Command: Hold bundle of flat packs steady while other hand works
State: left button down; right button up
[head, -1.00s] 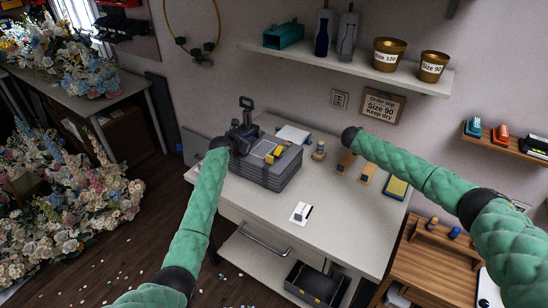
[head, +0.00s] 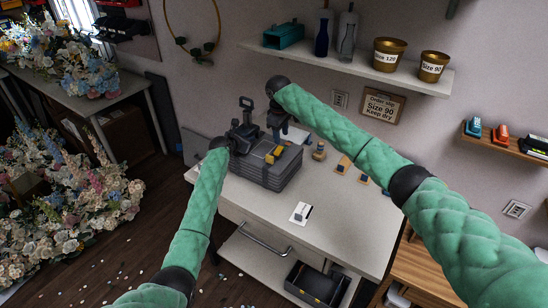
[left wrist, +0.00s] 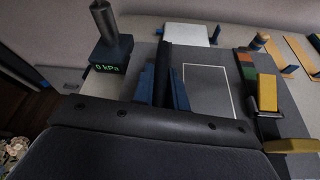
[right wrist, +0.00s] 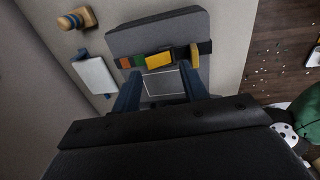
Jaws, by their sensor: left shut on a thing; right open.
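The bundle of flat packs (head: 268,176) is a grey layered stack on the white desk. A dark strap with red, green and yellow parts (right wrist: 160,60) crosses its top, which bears a white-outlined rectangle (left wrist: 207,88). My left gripper (left wrist: 165,92) is shut on the bundle's near-left edge; its fingers hide the exact contact. My right gripper (right wrist: 160,85) is open and empty above the bundle, its fingers either side of the outlined area in the right wrist view. In the head view my right gripper (head: 276,128) hangs over the bundle's far side.
A device reading 0 kPa (left wrist: 110,66) stands beside the bundle. A white pad (right wrist: 96,76) and a wooden-and-blue stamp-like piece (right wrist: 77,19) lie close by. A small white card (head: 300,212) is at the desk front, with clear surface around it.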

notch_tip(320, 180, up, 3)
jog(key=g, duration=0.1)
send_over(270, 156)
jog(key=shift+y, duration=0.3)
jog(key=shift+a+f, duration=0.1)
jog(key=shift+f, duration=5.95)
jog(key=shift+c, duration=0.4)
grip_shut()
